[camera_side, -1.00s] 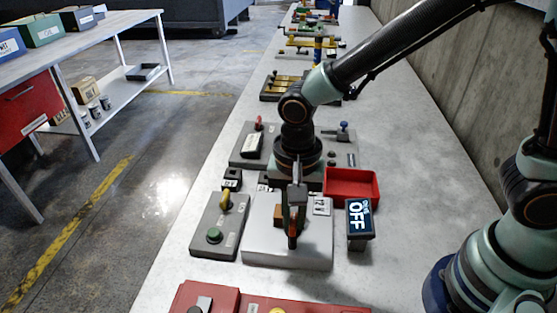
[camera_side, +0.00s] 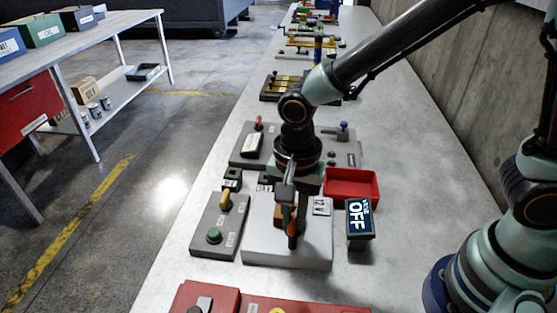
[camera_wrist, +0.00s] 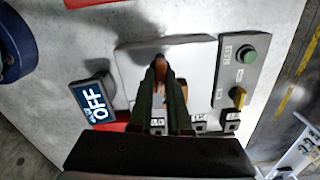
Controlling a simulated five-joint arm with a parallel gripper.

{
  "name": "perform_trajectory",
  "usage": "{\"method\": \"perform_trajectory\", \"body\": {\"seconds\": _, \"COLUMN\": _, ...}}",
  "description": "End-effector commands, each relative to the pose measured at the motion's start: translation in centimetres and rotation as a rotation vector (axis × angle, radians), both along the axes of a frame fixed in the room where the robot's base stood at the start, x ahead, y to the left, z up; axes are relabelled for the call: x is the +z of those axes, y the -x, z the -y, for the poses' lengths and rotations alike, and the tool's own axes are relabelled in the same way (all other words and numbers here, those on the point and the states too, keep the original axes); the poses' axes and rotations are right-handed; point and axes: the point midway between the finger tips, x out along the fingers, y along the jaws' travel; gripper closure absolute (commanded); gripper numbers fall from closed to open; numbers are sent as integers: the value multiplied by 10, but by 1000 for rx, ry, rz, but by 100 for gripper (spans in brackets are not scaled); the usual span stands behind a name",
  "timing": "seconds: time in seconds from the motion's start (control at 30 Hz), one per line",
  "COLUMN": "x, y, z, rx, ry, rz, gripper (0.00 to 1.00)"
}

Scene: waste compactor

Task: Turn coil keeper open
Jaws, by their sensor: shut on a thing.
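A pale flat box (camera_side: 262,245) lies on the bench and carries a copper-brown block (camera_side: 279,214). The coil keeper appears to be the small orange-red piece (camera_side: 292,242) in front of that block. My gripper (camera_side: 291,231) points down over the box and is shut on this orange-red piece. In the wrist view my gripper's fingers (camera_wrist: 161,68) meet around its orange tip (camera_wrist: 160,58), and the brown block (camera_wrist: 184,88) shows beside them. The fingers hide most of the piece, so I cannot tell its exact angle.
A display reading OFF (camera_side: 359,217) stands right of the box. A red tray (camera_side: 352,196) is behind it. A grey panel with a green button (camera_side: 214,235) and a yellow knob (camera_side: 225,200) is at the left. A red panel (camera_side: 240,300) lies in front.

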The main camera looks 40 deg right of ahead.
Motion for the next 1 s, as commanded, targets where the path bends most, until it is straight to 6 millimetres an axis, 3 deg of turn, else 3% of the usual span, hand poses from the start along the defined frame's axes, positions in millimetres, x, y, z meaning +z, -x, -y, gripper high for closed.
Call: {"method": "perform_trajectory", "body": {"seconds": 1.0, "x": 1, "y": 0, "z": 0, "rx": -954, "ry": 1, "rz": -1, "gripper": 100}}
